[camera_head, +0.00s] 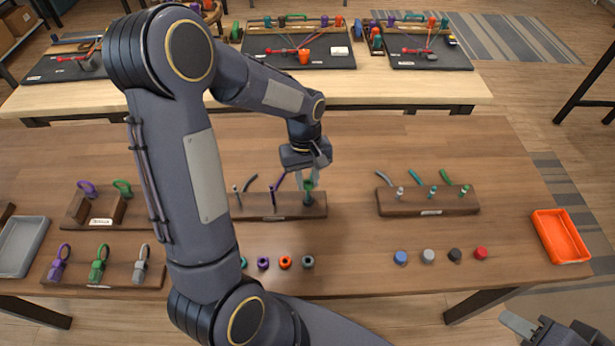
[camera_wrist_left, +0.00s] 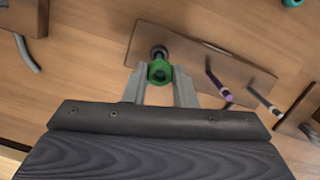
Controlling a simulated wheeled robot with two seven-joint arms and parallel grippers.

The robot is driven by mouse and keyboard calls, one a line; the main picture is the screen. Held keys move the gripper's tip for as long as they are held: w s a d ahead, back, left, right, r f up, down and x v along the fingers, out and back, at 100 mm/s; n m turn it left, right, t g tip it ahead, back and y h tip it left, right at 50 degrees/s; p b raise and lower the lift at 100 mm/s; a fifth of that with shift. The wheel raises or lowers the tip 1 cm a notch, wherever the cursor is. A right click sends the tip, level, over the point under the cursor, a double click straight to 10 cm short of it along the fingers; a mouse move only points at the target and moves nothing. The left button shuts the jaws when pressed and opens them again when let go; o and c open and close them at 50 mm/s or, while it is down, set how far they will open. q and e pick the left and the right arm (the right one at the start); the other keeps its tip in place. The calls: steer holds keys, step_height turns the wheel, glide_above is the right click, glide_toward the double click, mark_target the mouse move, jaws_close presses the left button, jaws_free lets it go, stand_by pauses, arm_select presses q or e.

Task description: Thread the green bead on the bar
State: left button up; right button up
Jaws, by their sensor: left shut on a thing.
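My left gripper (camera_head: 308,178) points down over the right end of a wooden block (camera_head: 250,206) that carries upright pegs. It is shut on the green bead (camera_wrist_left: 160,72), a ring with a dark hole, held between the fingertips (camera_wrist_left: 160,84) in the left wrist view. A dark round peg end (camera_wrist_left: 158,51) shows just beyond the bead. In the head view, a dark green upright part (camera_head: 308,199) stands right below the fingers. I cannot tell whether the bead is around it or above it. My right gripper (camera_head: 548,328) is partly in view at the bottom right, away from the block.
Several loose ring beads (camera_head: 285,262) lie in front. Another peg block (camera_head: 430,203), coloured caps (camera_head: 428,256) and an orange tray (camera_head: 560,236) are to the right.

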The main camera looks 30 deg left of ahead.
arm_select(q)
steer(key=shift+f+b, duration=0.45)
steer(key=shift+f, duration=0.2)
stand_by(0.3)
steer(key=o, duration=1.4)
steer(key=shift+w+a+r+p, duration=0.1)
steer(key=shift+r+p, duration=0.7)
steer(key=shift+r, duration=0.2)
steer(key=shift+w+a+r+p, duration=0.1)
steer(key=shift+a+r+p, duration=0.05)
steer(key=shift+r+p, duration=0.8)
steer(key=shift+w+a+r+p, duration=0.1)
steer(key=shift+r+p, duration=0.6)
steer(key=shift+r, duration=0.4)
steer(key=shift+f, duration=0.1)
